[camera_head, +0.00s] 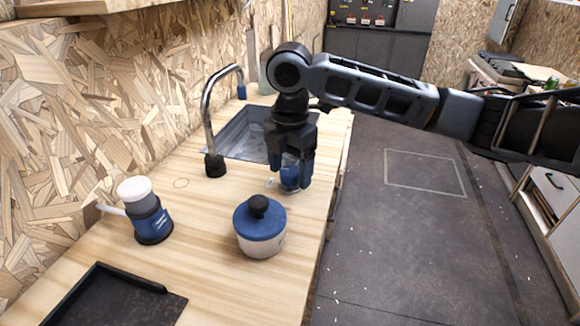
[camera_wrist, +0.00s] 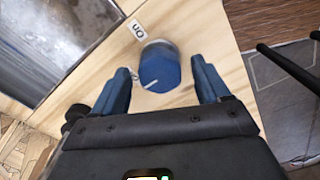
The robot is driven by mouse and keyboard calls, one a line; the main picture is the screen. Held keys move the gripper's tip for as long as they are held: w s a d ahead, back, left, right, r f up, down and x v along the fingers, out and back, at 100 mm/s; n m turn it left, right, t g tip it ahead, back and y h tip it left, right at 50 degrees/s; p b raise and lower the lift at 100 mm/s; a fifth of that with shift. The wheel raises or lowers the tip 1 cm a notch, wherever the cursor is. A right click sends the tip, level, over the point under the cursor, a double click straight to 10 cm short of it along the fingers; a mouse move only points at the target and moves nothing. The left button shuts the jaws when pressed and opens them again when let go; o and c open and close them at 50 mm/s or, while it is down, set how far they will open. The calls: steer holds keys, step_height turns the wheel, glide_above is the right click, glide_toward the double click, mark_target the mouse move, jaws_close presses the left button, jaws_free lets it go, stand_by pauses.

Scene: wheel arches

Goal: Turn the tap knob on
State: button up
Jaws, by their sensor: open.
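The tap knob (camera_wrist: 160,66) is a blue round knob with a white pointer line, which points to the lower left in the wrist view. A small "On" label (camera_wrist: 137,29) lies on the wood at its upper left, apart from the pointer. My gripper (camera_wrist: 160,72) is open, with one finger on each side of the knob; I cannot tell whether either touches it. In the head view my gripper (camera_head: 292,176) points down over the counter, and its fingers partly hide the knob (camera_head: 289,178). The curved metal tap (camera_head: 207,108) stands beside the sink.
The sink (camera_head: 235,147) is set into the wooden counter (camera_head: 205,225) beside the knob. A blue-lidded pot (camera_head: 260,230) stands nearby, in front. A blue-and-white container (camera_head: 150,222) and a black tray (camera_head: 110,305) are at the left. The counter edge and open floor (camera_head: 400,240) lie right.

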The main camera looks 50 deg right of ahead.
steer(key=shift+c, duration=0.3)
steer(key=c, duration=1)
